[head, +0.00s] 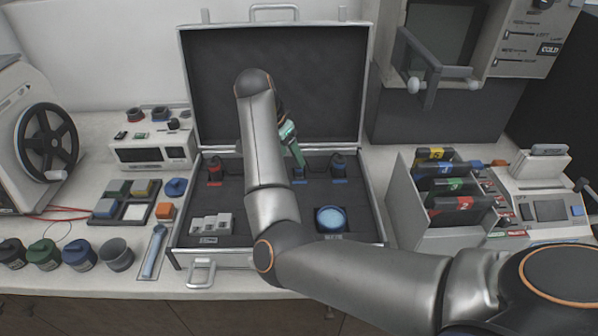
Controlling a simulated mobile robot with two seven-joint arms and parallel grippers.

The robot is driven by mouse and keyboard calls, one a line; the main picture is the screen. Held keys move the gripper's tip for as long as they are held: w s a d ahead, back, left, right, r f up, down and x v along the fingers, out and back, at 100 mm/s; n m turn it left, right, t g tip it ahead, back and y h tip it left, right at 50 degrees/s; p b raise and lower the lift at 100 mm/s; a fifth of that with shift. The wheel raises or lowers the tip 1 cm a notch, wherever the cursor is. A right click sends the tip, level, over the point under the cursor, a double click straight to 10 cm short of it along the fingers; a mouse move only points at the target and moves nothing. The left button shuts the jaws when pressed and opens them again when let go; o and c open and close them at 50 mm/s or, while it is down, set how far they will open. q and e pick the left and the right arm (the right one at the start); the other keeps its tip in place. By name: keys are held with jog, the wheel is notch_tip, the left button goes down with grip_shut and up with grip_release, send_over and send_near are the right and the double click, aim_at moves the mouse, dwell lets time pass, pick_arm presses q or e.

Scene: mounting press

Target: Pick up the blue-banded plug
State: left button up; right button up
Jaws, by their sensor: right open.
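The open case (372,215) stands on the counter with a dark foam floor. A dark plug with blue on it (299,174) sits in the back row of the foam, partly hidden by my right gripper. Another dark plug (338,166) stands to its right, with a blue mark in front of it. A dark plug with a red band (214,171) stands at the back left. My right gripper (297,160), with green fingers, reaches down just above the middle plug. It is open; whether its fingers are around the plug I cannot tell. My left gripper is out of view.
The case lid (340,80) stands upright behind my right arm. A blue round jar (330,218) and pale blocks (211,224) lie in the case front. A divided rack (420,232) stands close on the right. Several dark cups (80,254) stand at the left.

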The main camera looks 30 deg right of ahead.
aim_at(299, 173)
jog(key=x, duration=0.5)
jog(key=shift+s+d, duration=0.2)
jog(key=shift+d, duration=0.05)
jog(key=shift+c, duration=0.4)
grip_shut()
